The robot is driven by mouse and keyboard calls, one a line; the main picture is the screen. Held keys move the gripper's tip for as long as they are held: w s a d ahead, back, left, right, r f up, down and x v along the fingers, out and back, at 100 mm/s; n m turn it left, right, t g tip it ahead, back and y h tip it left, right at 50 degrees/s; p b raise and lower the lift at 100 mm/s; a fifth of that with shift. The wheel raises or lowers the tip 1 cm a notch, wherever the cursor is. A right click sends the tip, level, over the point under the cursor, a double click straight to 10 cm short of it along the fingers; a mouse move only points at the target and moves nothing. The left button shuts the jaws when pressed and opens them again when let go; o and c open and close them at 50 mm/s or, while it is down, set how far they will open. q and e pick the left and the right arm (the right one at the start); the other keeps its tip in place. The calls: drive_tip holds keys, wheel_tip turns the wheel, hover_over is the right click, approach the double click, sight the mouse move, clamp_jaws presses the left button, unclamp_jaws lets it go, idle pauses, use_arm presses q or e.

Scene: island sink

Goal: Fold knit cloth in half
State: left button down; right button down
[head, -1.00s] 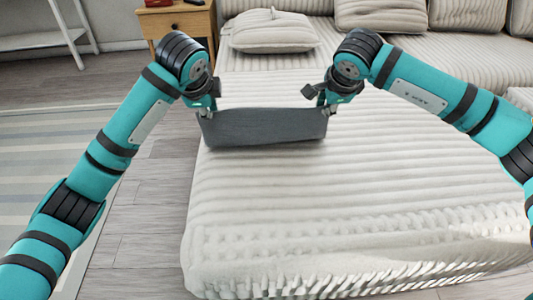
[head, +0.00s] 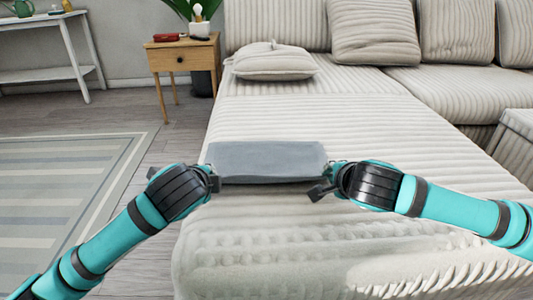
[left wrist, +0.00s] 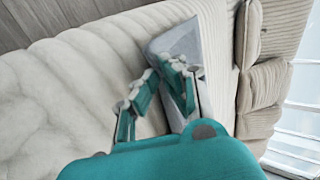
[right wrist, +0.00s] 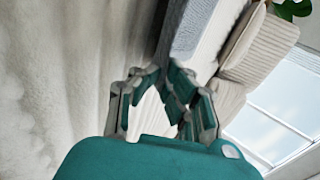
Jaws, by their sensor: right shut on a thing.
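The grey knit cloth (head: 266,161) is a wide flat band over the front part of the cream ribbed couch seat, between my two grippers. My right gripper (head: 326,178) is shut on its right end. My left gripper (head: 212,178) is at its left end; whether its fingers pinch the cloth is not clear. In the left wrist view the cloth (left wrist: 182,42) shows just beyond the left fingertips (left wrist: 162,70). In the right wrist view the cloth (right wrist: 192,28) runs away from the right fingertips (right wrist: 160,74). I cannot tell whether its lower edge touches the seat.
The couch seat (head: 350,120) is clear around the cloth. A pillow (head: 275,64) lies at its far end, with cushions (head: 372,28) along the back. A wooden nightstand (head: 184,62) stands behind at left. A striped rug (head: 60,200) lies on the floor at left.

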use_arm(q)
drive_tip(key=c, duration=1.2)
unclamp_jaws()
use_arm(e)
drive_tip(key=c, duration=1.2)
unclamp_jaws()
use_arm(q)
drive_tip(key=shift+r, duration=0.1)
use_arm(e)
drive_tip(key=shift+r, duration=0.1)
use_arm(q)
drive_tip(key=shift+s+r, duration=0.15)
drive_tip(key=shift+r, duration=0.2)
use_arm(e)
drive_tip(key=shift+s+r, duration=0.15)
drive_tip(key=shift+r, duration=0.2)
use_arm(q)
drive_tip(key=s+r, duration=0.5)
drive_tip(key=r, duration=0.3)
drive_tip(key=shift+s, duration=0.35)
use_arm(e)
drive_tip(key=s+r, duration=0.5)
drive_tip(key=r, duration=0.3)
drive_tip(key=shift+s, duration=0.35)
use_arm(q)
drive_tip(key=shift+s, duration=0.1)
use_arm(e)
drive_tip(key=shift+s, duration=0.1)
